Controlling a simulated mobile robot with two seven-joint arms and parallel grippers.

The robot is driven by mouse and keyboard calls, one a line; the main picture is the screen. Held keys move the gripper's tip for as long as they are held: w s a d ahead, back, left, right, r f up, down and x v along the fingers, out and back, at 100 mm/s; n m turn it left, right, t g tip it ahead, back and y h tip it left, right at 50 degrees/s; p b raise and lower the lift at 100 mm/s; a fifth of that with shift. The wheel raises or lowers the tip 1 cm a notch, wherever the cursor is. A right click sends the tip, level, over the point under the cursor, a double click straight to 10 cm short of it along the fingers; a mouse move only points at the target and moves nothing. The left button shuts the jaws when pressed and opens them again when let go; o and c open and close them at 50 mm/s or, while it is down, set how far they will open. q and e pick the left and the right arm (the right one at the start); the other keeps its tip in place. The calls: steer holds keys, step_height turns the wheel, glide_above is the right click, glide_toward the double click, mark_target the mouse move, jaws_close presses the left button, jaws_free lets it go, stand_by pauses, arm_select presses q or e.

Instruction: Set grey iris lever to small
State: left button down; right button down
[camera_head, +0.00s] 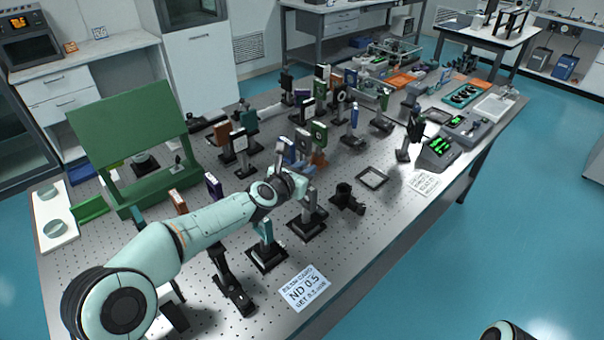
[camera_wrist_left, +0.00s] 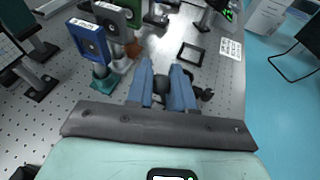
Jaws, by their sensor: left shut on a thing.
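My left gripper (camera_head: 298,167) reaches over the middle of the optical table, among the post-mounted optics. In the left wrist view its two blue fingers (camera_wrist_left: 163,88) are close together, with a small dark piece, apparently the grey iris lever (camera_wrist_left: 161,85), between them. The rest of the iris is mostly hidden by the fingers and hand, so the lever's angle cannot be told. A grey post on a black base (camera_head: 307,225) stands just below the hand in the head view. My right gripper is out of view.
A black cylindrical mount (camera_head: 347,197) and a flat black frame (camera_head: 372,178) lie to the right of the hand. A blue-framed optic (camera_wrist_left: 90,42) stands close on the left in the wrist view. A printed ND 0.5 card (camera_head: 305,288) lies near the front edge.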

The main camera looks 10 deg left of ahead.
arm_select(q)
steer(key=s+d+m+t+b, duration=0.1)
steer(key=b, duration=0.1)
steer(key=shift+f+m+b, duration=0.1)
steer(key=shift+m+b, duration=0.2)
steer(key=shift+b, duration=0.05)
steer(key=shift+s+d+r+m+t+y+b, duration=0.1)
steer(key=shift+s+d+m+t+y+b, duration=0.2)
steer(key=shift+b, duration=0.5)
steer(key=shift+s+d+r+m+t+y+b, duration=0.1)
steer(key=shift+d+m+t+y+b, duration=0.15)
steer(key=shift+m+b, duration=0.4)
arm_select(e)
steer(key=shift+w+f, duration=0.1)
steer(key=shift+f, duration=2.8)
arm_select(q)
steer(key=c, duration=1)
jaws_free()
steer(key=shift+c, duration=0.2)
steer(key=shift+r, duration=0.1)
steer(key=b+v, duration=0.4)
steer(key=v, duration=0.9)
steer(key=shift+s, duration=0.15)
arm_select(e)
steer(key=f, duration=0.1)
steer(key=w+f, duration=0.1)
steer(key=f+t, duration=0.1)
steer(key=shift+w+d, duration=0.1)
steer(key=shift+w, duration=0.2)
